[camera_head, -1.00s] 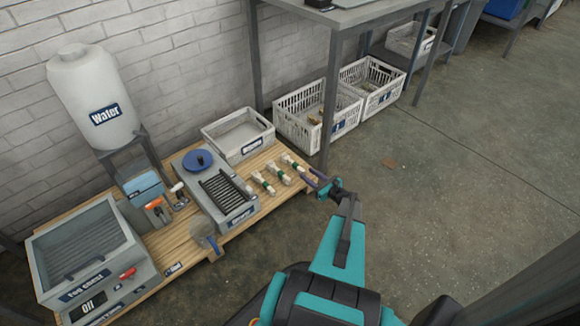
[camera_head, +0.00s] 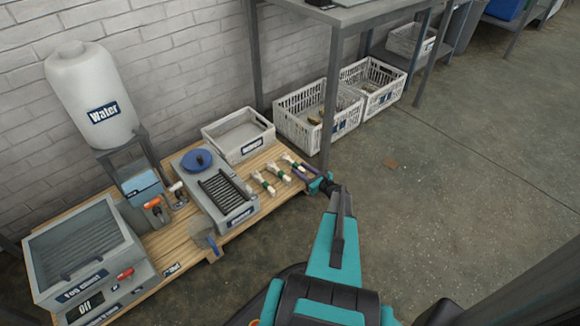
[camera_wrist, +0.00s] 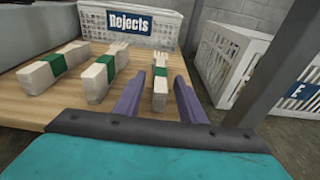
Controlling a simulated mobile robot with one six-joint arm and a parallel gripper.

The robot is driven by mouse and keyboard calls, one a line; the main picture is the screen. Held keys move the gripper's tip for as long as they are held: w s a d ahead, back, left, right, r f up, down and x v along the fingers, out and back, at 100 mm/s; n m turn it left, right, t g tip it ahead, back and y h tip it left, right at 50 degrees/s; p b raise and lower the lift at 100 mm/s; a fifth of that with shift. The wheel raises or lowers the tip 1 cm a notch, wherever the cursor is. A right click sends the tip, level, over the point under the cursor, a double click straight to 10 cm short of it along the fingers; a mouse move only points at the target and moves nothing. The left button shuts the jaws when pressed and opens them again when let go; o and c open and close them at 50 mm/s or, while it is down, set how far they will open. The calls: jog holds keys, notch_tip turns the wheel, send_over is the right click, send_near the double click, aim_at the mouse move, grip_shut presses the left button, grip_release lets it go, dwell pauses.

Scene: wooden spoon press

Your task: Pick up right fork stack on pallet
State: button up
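Three pale fork stacks with green bands lie in a row at the right end of the wooden pallet (camera_head: 180,246). They are the left stack (camera_head: 264,183), the middle stack (camera_head: 278,172) and the right fork stack (camera_head: 291,163). In the wrist view the right fork stack (camera_wrist: 160,84) lies between the two purple fingers of my gripper (camera_wrist: 158,97), with a gap on each side. My gripper (camera_head: 303,171) is open at the pallet's right end. The near end of the stack is partly hidden in the head view.
The Rejects bin (camera_wrist: 130,25) stands behind the stacks. White crates (camera_head: 318,112) sit on the floor under a metal table, whose leg (camera_head: 331,100) stands close to my gripper. A grey tray with a black rack (camera_head: 222,190) is left of the stacks.

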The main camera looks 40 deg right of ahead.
aim_at(296, 166)
jog(key=shift+w+d+f+b, duration=0.15)
jog(key=shift+w+b, duration=0.2)
jog(key=shift+w, duration=0.65)
jog(key=shift+w+f+b, duration=0.15)
jog(key=shift+w+b, duration=0.15)
jog(key=shift+w, duration=0.65)
grip_shut()
